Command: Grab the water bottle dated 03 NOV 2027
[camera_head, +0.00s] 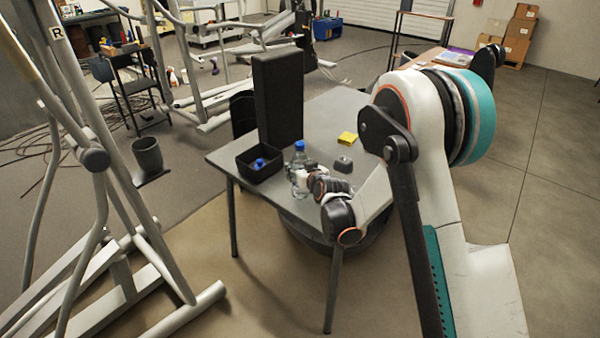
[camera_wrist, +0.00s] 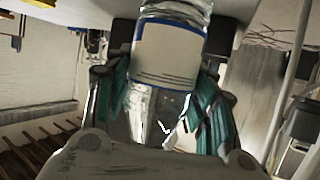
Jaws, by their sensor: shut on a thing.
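A clear water bottle with a blue cap (camera_head: 299,149) stands upright over the near part of the grey table (camera_head: 243,193). My gripper (camera_head: 301,179) is shut around its lower part. In the wrist view the bottle's white label with a blue edge (camera_wrist: 168,54) fills the upper middle, and teal-and-black fingers lie on both sides of the bottle. The printing on the label is too small to read, so I cannot tell its date. Another blue-capped thing (camera_head: 260,163), perhaps a bottle, lies in the black bin (camera_head: 246,166). I cannot tell whether the held bottle touches the table.
A tall black box (camera_head: 278,98) stands on the table behind the bottle. A yellow block (camera_head: 347,138) and a small dark grey object (camera_head: 343,164) lie to the right. Exercise-machine frames (camera_head: 98,160) stand on the left. Cardboard boxes (camera_head: 519,35) are stacked at the back right.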

